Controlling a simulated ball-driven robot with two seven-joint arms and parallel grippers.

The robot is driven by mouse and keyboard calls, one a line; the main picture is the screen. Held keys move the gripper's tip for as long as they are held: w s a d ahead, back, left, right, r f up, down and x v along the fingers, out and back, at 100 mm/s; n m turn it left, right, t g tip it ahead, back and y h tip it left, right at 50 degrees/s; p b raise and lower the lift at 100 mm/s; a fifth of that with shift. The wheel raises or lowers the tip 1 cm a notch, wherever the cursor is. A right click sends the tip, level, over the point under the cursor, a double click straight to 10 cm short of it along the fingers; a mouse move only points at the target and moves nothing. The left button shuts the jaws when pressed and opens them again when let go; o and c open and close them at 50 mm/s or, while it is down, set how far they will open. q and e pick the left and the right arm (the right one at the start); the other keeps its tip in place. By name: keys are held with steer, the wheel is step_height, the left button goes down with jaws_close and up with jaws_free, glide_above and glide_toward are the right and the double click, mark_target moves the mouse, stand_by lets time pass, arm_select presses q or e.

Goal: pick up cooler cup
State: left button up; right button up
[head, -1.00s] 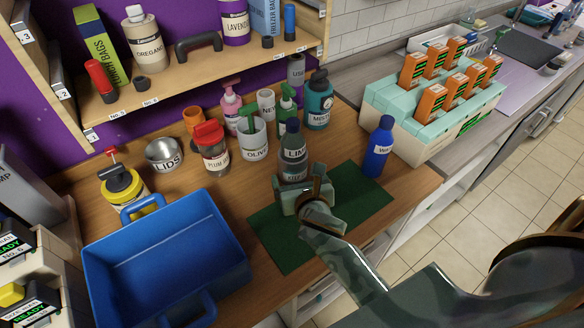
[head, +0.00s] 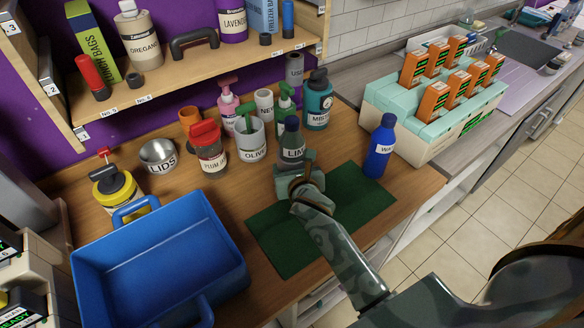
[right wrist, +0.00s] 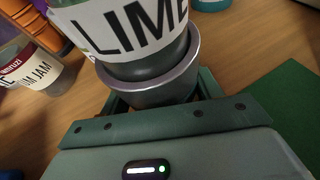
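The cooler cup (right wrist: 150,88) is a grey metallic cup around the lower part of a dark bottle labelled LIME (right wrist: 135,30). In the head view the LIME bottle (head: 291,143) stands upright on the wooden counter, behind the green mat; my right gripper hides most of the cup there. My right gripper (head: 300,172) is low at the cup's near side. In the right wrist view its fingers (right wrist: 165,97) lie at either side of the cup, partly hidden by it; whether they press on it I cannot tell. My left gripper is not in view.
A green mat (head: 345,205) and blue crate (head: 160,260) lie in front. An olive cup (head: 251,145), plum jam jar (head: 210,150) and teal bottle (head: 318,105) stand close around. A blue bottle (head: 381,148) stands to the right. A shelf (head: 180,80) overhangs behind.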

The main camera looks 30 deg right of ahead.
jaws_close()
